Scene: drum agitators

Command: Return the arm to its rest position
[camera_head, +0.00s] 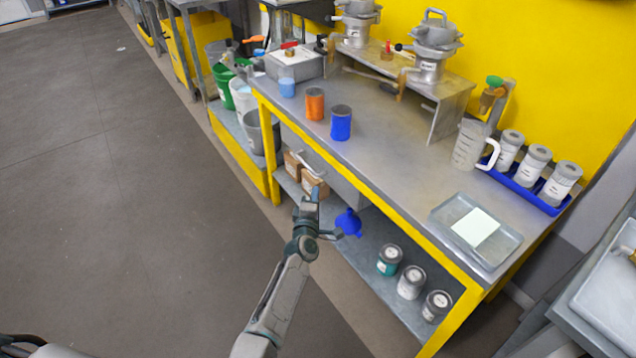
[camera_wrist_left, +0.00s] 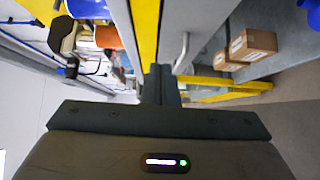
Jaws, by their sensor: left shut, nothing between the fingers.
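My left gripper (camera_head: 312,197) shows in the head view in front of the bench's front edge, over the lower shelf side. It is shut with nothing in it. In the left wrist view its fingers (camera_wrist_left: 160,85) are together, pointing at the yellow bench edge and a drawer handle. My right gripper does not show.
The steel workbench (camera_head: 385,165) holds an orange can (camera_head: 315,104), a blue can (camera_head: 341,123), a measuring jug (camera_head: 469,146) and a tray (camera_head: 446,212). A blue funnel (camera_head: 349,222) and several cans sit on the lower shelf. The floor (camera_head: 90,190) at left is clear.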

